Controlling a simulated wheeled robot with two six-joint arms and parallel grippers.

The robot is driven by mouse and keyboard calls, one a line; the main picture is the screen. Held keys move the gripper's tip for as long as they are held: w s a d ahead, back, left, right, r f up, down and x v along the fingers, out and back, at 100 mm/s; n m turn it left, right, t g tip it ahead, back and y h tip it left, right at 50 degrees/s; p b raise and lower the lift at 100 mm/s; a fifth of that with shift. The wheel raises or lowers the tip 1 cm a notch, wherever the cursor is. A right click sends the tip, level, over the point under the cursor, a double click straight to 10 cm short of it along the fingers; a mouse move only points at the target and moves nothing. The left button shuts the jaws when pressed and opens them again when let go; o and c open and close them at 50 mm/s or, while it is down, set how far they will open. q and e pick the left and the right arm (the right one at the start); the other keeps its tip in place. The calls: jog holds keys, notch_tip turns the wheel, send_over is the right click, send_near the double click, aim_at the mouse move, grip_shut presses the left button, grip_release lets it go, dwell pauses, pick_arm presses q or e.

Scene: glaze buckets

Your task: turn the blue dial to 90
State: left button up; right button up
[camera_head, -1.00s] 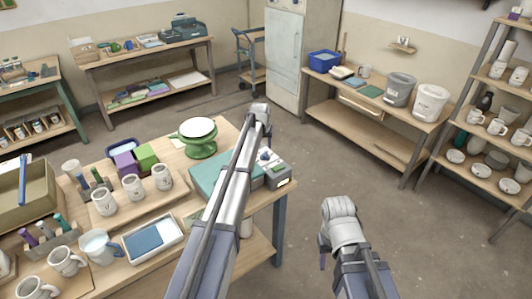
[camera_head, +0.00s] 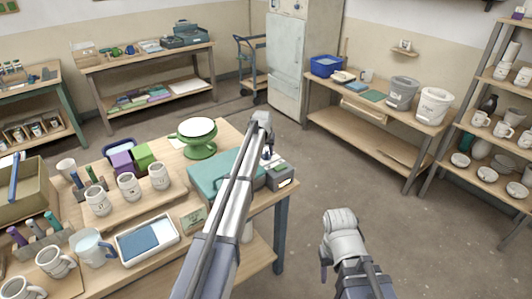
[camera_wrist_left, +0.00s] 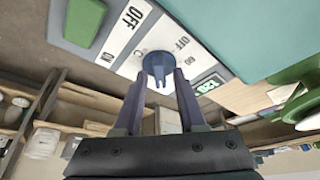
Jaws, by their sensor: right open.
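The blue dial (camera_wrist_left: 157,65) sits on a white panel with black OFF, ON and 60 markings in the left wrist view. In the head view the dial (camera_head: 267,155) shows small on the grey control box (camera_head: 282,184) at the table's right corner. My left gripper (camera_wrist_left: 162,75) is open, its two dark fingers apart with the tips near the dial's sides; contact cannot be told. In the head view its fingers are mostly hidden by the arm. My right gripper (camera_head: 323,272) is low at the right, over the floor, with little of its fingers showing.
A green digital display (camera_wrist_left: 208,85) and a green button (camera_wrist_left: 84,20) are on the panel. A teal case (camera_head: 210,175) lies left of the box, with a green stand (camera_head: 200,147) behind. Mugs (camera_head: 127,187) and a tray (camera_head: 147,240) fill the table's left.

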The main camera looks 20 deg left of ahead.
pick_arm(q)
grip_shut()
dwell(0.5)
jog(key=n, duration=0.2)
jog(key=n+y, duration=0.1)
jog(key=n, duration=0.1)
jog(key=shift+w+d+g+y, duration=0.1)
jog(key=shift+d+g+y, duration=0.05)
jog(key=shift+g+y, duration=0.2)
jog(key=n+g+y, duration=0.1)
jog(key=n, duration=0.3)
jog(key=shift+n, duration=0.3)
jog(key=shift+o, duration=0.9)
grip_release()
jog(key=shift+r, duration=0.1)
